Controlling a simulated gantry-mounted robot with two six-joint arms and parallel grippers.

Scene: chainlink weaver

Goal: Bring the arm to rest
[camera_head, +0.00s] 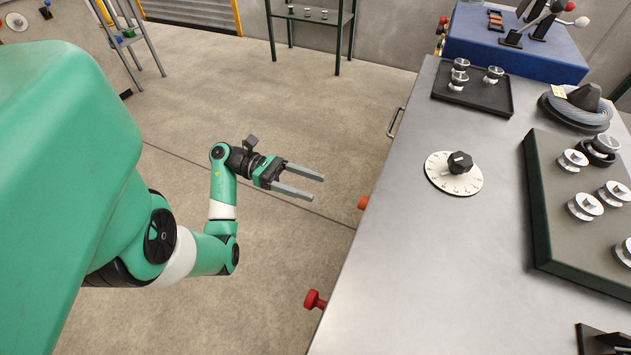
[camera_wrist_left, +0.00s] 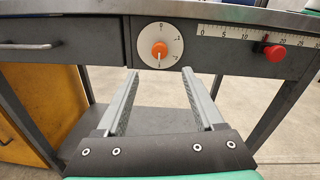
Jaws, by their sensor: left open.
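My left arm comes in from the left in the head view, green with white and dark joints. Its gripper (camera_head: 304,183) hangs over the bare floor, to the left of the metal workbench (camera_head: 370,290). The two grey fingers are parallel and apart, with nothing between them. In the left wrist view the gripper (camera_wrist_left: 160,82) points at the bench front, open and empty. An orange knob on a white dial (camera_wrist_left: 159,50) lies beyond the fingertips, apart from them. My right gripper is not in view.
A red knob (camera_head: 314,300) sticks out of the bench's front edge; a drawer handle (camera_head: 395,122) is further back. On the bench are a black knob on a dial (camera_head: 458,165), a dark tray (camera_head: 440,90) and a board (camera_head: 540,220) with metal spools. Floor around the gripper is clear.

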